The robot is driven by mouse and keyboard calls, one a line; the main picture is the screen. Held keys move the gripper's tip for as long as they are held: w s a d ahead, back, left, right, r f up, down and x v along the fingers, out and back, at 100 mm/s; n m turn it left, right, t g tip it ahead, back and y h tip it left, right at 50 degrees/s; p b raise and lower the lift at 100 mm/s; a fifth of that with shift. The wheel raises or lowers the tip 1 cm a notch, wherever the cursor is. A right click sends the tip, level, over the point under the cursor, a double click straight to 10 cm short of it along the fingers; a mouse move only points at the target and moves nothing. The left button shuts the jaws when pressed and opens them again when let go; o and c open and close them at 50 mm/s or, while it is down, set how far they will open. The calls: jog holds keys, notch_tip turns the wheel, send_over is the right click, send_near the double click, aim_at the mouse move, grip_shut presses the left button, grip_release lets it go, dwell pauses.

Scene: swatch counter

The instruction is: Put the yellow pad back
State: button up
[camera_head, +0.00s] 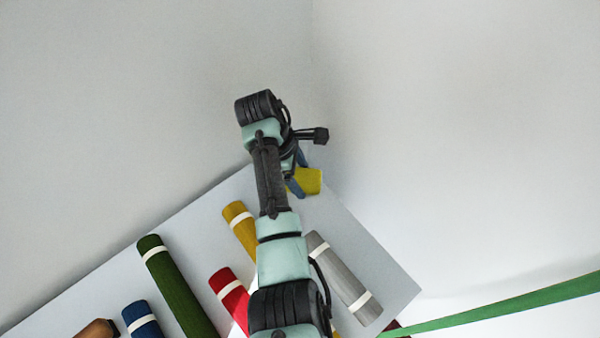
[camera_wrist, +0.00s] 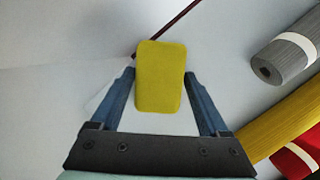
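The yellow pad (camera_wrist: 161,76) is a flat piece with rounded corners. In the wrist view it sits centred between the two blue fingers of my gripper (camera_wrist: 160,73), with the fingertips against its left and right sides. My gripper appears shut on it. In the head view the pad (camera_head: 311,181) shows beside the blue fingers of my gripper (camera_head: 299,174), over the far corner of the counter, partly hidden by the fingers. I cannot tell whether the pad touches the counter.
On the pale counter (camera_head: 205,215) lie several banded rolls: green (camera_head: 175,290), mustard (camera_head: 240,222), red (camera_head: 228,288), blue (camera_head: 141,318) and grey (camera_head: 342,277). A brown object (camera_head: 95,329) lies at lower left. A green strip (camera_head: 500,307) crosses at lower right. Walls stand behind.

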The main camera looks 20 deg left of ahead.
jog(key=shift+o, duration=1.3)
jog(key=p+v, duration=0.3)
jog(key=v, duration=0.9)
jog(key=shift+w, duration=0.1)
